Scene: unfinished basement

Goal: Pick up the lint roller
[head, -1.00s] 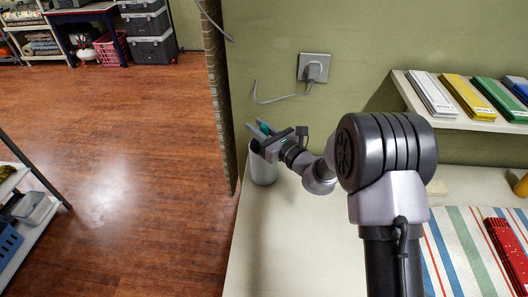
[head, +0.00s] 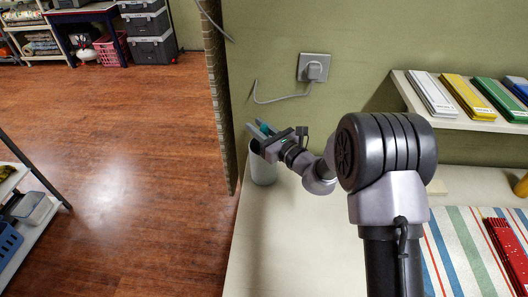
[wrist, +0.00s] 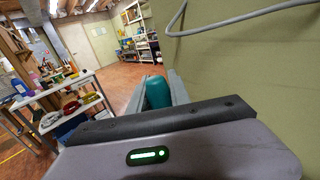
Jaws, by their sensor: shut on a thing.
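The lint roller shows as a teal part (head: 265,127) at the mouth of a pale grey cylindrical holder (head: 263,172), near the left edge of the worktop. My gripper (head: 257,138) is over the holder's top and is shut on the teal part. In the wrist view the teal part (wrist: 158,92) stands between the two grey fingers. The rest of the roller is hidden by the gripper and the holder. I cannot tell whether its lower end is still inside the holder.
The green wall with an outlet (head: 314,67) and a loose grey cable (head: 270,101) is close behind the gripper. A shelf (head: 480,124) with coloured packs is at right, above a striped mat (head: 465,255). The worktop (head: 290,245) is clear in front of the holder.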

